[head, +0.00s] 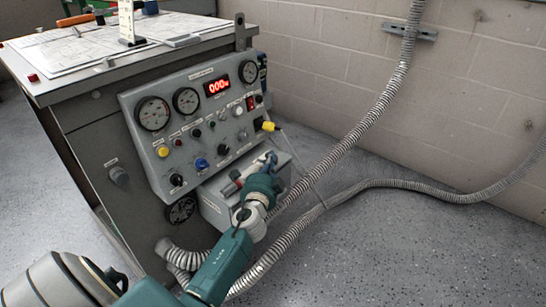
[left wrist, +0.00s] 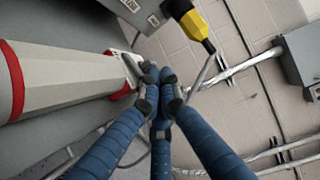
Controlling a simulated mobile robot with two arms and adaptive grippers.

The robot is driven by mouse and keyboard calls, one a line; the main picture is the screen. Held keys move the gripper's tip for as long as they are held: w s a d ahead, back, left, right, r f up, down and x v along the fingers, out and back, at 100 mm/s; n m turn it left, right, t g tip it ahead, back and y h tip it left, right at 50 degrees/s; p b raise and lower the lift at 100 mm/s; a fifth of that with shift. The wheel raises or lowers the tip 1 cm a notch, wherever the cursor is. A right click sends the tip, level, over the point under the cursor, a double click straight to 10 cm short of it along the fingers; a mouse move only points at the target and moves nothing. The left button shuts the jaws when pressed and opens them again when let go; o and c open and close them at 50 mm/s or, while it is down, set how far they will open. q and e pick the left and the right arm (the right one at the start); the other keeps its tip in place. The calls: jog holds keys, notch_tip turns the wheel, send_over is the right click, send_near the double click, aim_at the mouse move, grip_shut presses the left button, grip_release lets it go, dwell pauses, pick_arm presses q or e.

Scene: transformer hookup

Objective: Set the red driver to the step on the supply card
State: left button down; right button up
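A pale grey tool-like body with red bands, which may be the red driver, shows large at the left of the left wrist view (left wrist: 70,80). In the head view a small grey and red piece (head: 231,186), perhaps the same thing, is just left of my left gripper (head: 270,158). The left gripper's blue fingers, also in the left wrist view (left wrist: 158,76), have their tips together beside the body's red-banded end; I see nothing between them. Contact cannot be told. A white upright card (head: 126,22), possibly the supply card, stands on the bench; its text is unreadable. My right gripper is out of view.
The grey panel (head: 215,115) carries gauges, knobs and a red display (head: 217,86). A yellow plug-like part (head: 268,126) with a thin cord sticks out at its right. A grey box (head: 216,206) sits below the panel. Ribbed conduits (head: 345,145) cross the right side; floor beyond is clear.

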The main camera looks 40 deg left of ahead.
pick_arm(q)
jog(key=shift+s+a+f, duration=0.1)
jog(key=shift+s+a, duration=0.55)
jog(key=shift+a, duration=0.35)
jog(key=shift+a+f, duration=0.15)
dwell(1.1)
